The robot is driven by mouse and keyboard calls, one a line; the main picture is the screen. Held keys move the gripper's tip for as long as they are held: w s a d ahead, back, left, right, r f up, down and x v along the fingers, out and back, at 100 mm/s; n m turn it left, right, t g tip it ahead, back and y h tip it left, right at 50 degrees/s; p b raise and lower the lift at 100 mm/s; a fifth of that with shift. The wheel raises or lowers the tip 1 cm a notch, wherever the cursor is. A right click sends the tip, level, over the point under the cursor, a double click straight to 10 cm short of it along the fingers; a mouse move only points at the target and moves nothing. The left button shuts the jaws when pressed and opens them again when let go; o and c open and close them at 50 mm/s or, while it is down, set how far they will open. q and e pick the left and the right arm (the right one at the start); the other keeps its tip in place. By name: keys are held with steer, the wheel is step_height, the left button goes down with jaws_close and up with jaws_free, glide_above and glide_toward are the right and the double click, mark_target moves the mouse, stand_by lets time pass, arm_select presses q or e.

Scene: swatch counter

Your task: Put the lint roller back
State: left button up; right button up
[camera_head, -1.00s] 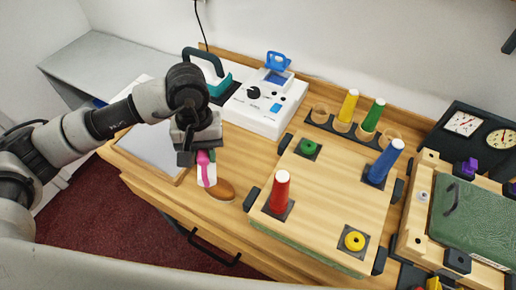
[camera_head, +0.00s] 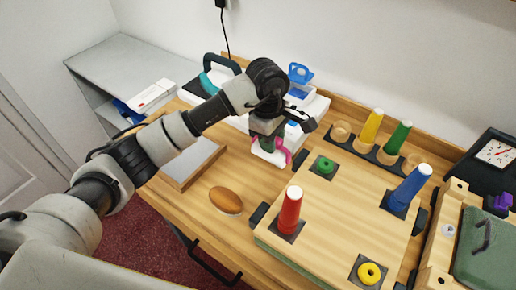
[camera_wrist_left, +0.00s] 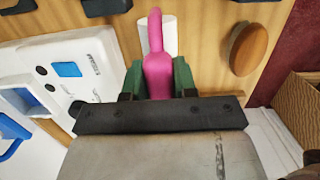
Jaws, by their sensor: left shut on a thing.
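The lint roller, with a pink handle and a white roll (camera_head: 268,157), is in my left gripper (camera_head: 268,143), clear of the brown oval piece. In the left wrist view the pink handle (camera_wrist_left: 158,65) sits between the green-padded fingers of the left gripper (camera_wrist_left: 158,82), with the white roll partly hidden behind it. The gripper is shut on the handle, near the left edge of the square wooden board. I cannot tell whether the roll touches the counter. My right gripper is not in view.
A brown oval piece (camera_head: 226,200) lies on the counter (camera_head: 180,205). The wooden board (camera_head: 325,215) carries red (camera_head: 290,210) and blue (camera_head: 408,187) cones. Yellow (camera_head: 371,127) and green (camera_head: 397,137) cones stand behind it. A white machine (camera_head: 315,105) is at the back.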

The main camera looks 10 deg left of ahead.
mark_target(259, 153)
arm_select(q)
steer(key=a, duration=0.1)
steer(key=a+f, duration=0.2)
steer(key=shift+w+a+p, duration=0.1)
steer(key=shift+w+p, duration=0.2)
steer(key=shift+p, duration=0.05)
step_height(259, 153, down, 4)
steer(key=shift+a+f+p, duration=0.1)
steer(key=shift+p, duration=0.6)
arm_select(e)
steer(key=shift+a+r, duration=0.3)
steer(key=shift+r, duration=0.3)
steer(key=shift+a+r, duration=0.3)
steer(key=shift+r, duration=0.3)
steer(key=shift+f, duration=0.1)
arm_select(q)
steer(key=shift+f+b, duration=0.2)
steer(key=shift+b, duration=0.15)
steer(key=o, duration=0.9)
steer(key=shift+r, duration=0.1)
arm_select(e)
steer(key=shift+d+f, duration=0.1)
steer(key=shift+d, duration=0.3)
